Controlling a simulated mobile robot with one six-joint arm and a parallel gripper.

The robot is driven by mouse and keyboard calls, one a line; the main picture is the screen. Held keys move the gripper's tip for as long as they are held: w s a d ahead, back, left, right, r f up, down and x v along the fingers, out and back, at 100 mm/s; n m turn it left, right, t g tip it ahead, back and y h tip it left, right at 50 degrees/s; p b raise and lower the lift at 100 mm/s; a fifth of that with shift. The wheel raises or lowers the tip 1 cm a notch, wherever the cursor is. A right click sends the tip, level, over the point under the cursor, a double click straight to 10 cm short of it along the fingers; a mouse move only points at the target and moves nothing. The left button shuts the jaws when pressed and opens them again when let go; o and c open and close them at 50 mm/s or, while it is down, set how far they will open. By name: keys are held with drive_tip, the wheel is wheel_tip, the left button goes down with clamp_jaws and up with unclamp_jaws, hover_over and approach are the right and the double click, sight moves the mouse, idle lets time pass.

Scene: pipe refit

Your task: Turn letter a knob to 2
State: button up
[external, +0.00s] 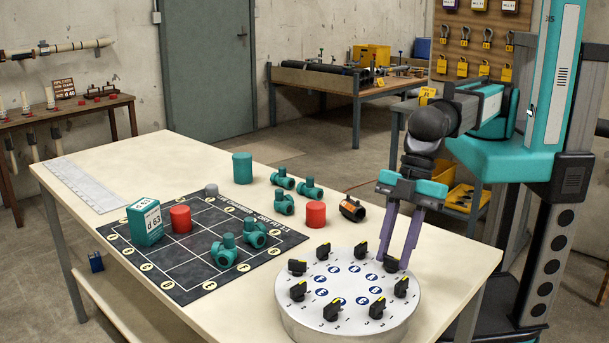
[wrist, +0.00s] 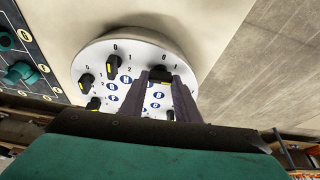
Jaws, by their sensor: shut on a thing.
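The round white dial plate (external: 345,318) stands at the table's near right corner, with several black knobs in a ring and blue lettered discs inside it. The letters are too small to read for sure, so I cannot tell which knob is a. My gripper (external: 397,266) points down at the plate's right back side, its purple fingers shut on a black knob (external: 390,264). In the wrist view this knob (wrist: 160,74) sits between the fingertips (wrist: 164,82), partly hidden, near marks 0, 1 and 2. Its pointer setting is unclear.
Neighbouring knobs (external: 401,287) (external: 361,250) stand close on both sides. A black pipe piece (external: 352,209), a red cylinder (external: 315,214) and teal fittings (external: 284,203) lie behind the plate. A dark grid mat (external: 180,275) with parts is to the left. The table's right edge is near.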

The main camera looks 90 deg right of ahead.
drive_tip(key=m, duration=0.2)
drive_tip(key=m+h, duration=0.1)
drive_tip(key=m, duration=0.1)
drive_tip(key=shift+s+a+t+b, duration=0.1)
drive_tip(key=shift+a+t+b, duration=0.1)
drive_tip(key=shift+t+b, duration=0.15)
drive_tip(key=shift+m+t+h, duration=0.25)
drive_tip(key=shift+m+h, duration=0.35)
drive_tip(key=shift+m, duration=0.8)
drive_tip(key=o, duration=1)
drive_tip(key=shift+o, duration=0.2)
drive_tip(key=shift+r, duration=0.1)
drive_tip(key=b+v, duration=0.2)
drive_tip(key=v, duration=1.1)
drive_tip(key=shift+s+r+b, duration=0.25)
drive_tip(key=shift+b, duration=0.15)
